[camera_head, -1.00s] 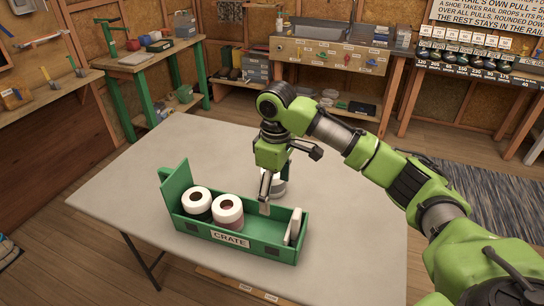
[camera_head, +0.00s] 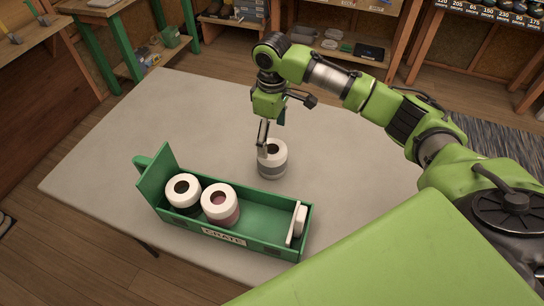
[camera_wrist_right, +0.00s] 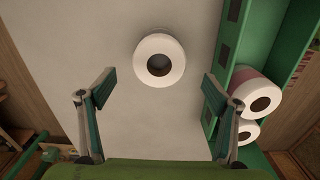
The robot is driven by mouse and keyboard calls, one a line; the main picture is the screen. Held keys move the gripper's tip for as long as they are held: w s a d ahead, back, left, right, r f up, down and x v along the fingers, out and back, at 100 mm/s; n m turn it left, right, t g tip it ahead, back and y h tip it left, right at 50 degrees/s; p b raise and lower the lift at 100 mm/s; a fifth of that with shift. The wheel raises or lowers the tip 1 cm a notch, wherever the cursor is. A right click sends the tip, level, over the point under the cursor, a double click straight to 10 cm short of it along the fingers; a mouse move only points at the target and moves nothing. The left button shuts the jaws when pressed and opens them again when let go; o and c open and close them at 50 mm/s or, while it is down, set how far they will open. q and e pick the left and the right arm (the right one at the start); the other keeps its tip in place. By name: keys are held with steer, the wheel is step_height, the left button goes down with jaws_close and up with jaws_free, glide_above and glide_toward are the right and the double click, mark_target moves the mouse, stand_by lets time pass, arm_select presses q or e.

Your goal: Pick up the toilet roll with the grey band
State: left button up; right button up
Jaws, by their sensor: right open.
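The toilet roll with the grey band (camera_head: 272,160) stands upright on the table behind the crate in the head view. In the right wrist view the same roll (camera_wrist_right: 160,60) shows from above, between and beyond the fingertips; its band is not visible there. My right gripper (camera_head: 263,145) is over the roll's left side in the head view. It is open and empty in the right wrist view (camera_wrist_right: 157,88), with a finger to either side. Contact with the roll cannot be told. My left gripper is not in view.
A green crate (camera_head: 262,229) stands at the table's front. It holds a roll with a dark green band (camera_head: 183,192), a roll with a pink band (camera_head: 220,205) and a white flat item (camera_head: 299,222). The grey table (camera_head: 120,140) is clear at left.

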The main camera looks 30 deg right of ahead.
mark_target(272, 149)
step_height(272, 149, down, 2)
steer(key=shift+w+f, duration=0.1)
steer(key=shift+w, duration=0.05)
steer(key=shift+f, duration=0.55)
step_height(272, 149, down, 4)
steer(key=shift+f+p, duration=0.1)
steer(key=shift+p, duration=0.45)
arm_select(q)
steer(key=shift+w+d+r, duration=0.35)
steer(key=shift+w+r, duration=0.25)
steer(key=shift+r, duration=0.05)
arm_select(e)
steer(key=c, duration=1.2)
